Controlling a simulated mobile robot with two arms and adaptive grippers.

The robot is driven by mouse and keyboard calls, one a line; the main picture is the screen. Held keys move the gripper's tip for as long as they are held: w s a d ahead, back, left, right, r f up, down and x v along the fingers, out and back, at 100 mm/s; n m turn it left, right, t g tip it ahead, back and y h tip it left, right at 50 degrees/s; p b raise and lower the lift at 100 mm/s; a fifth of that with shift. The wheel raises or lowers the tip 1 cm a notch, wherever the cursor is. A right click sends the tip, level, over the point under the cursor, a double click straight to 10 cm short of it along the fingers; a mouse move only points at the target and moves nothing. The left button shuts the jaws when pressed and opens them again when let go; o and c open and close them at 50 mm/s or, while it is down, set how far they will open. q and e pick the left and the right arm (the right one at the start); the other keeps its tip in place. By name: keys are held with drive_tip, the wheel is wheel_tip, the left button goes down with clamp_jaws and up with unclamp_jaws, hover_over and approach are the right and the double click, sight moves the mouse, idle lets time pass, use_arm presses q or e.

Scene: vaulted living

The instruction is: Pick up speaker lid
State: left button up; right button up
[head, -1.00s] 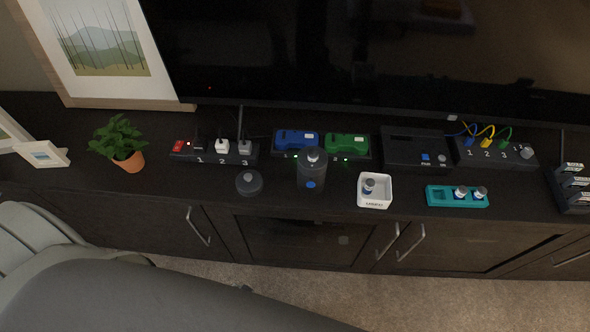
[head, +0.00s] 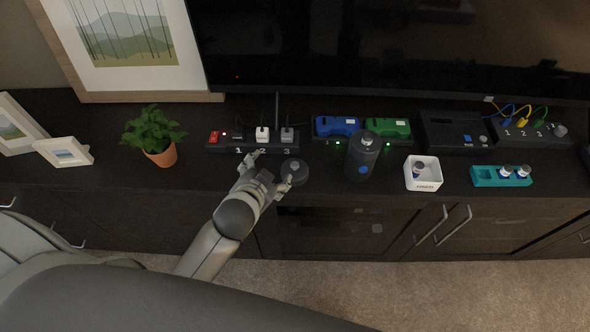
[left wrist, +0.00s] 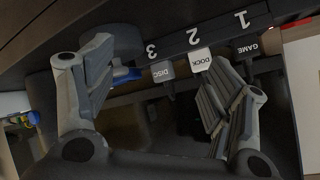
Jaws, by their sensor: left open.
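The speaker lid (head: 296,174), a dark round disc with a small knob, lies on the dark cabinet top, left of the cylindrical speaker (head: 361,160). My left gripper (head: 271,168) is open just left of the lid, with one finger beside or over its left edge. In the left wrist view a dark round body (left wrist: 120,40), seemingly the lid, is partly hidden behind the left finger of my left gripper (left wrist: 158,58). Nothing shows held between the fingers. My right gripper is out of view.
A numbered power strip (head: 250,147) with plugs lies behind the gripper; it also shows in the left wrist view (left wrist: 222,32). A potted plant (head: 155,138) stands left. A white box (head: 423,185) and teal tray (head: 483,181) are right. A TV (head: 380,50) stands behind.

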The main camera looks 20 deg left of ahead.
use_arm(q)
drive_tip(key=w+d+r+m+t+h, duration=0.3)
drive_tip(key=w+d+r+m+t, duration=0.15)
drive_tip(key=r, duration=0.55)
drive_tip(key=w+d+r+m+t+h, duration=0.4)
drive_tip(key=w+d+r+m, duration=0.15)
drive_tip(key=r, duration=0.35)
drive_tip(key=s+d+r+m+g+h, duration=0.2)
drive_tip(key=s+d+m+g+h, duration=0.1)
drive_tip(key=d+m+g+h, duration=0.55)
drive_tip(key=s+d+r+m+g+h, duration=0.4)
drive_tip(key=d+m, duration=0.3)
drive_tip(key=m, duration=0.5)
drive_tip(key=m+g+y, duration=0.7)
drive_tip(key=m+y, duration=0.4)
drive_tip(key=y, duration=0.8)
hover_over(292, 165)
drive_tip(key=shift+h, duration=0.25)
drive_tip(key=f, duration=1.8)
drive_tip(key=shift+d+f+b, duration=0.2)
drive_tip(key=shift+f+b, duration=0.1)
drive_tip(key=shift+b, duration=0.05)
wheel_tip(292, 165, down, 5)
drive_tip(key=shift+a+r, duration=0.15)
drive_tip(key=shift+r, duration=0.05)
drive_tip(key=shift+f+p, duration=0.65)
drive_tip(key=shift+f, duration=2.25)
drive_tip(key=c, duration=0.6)
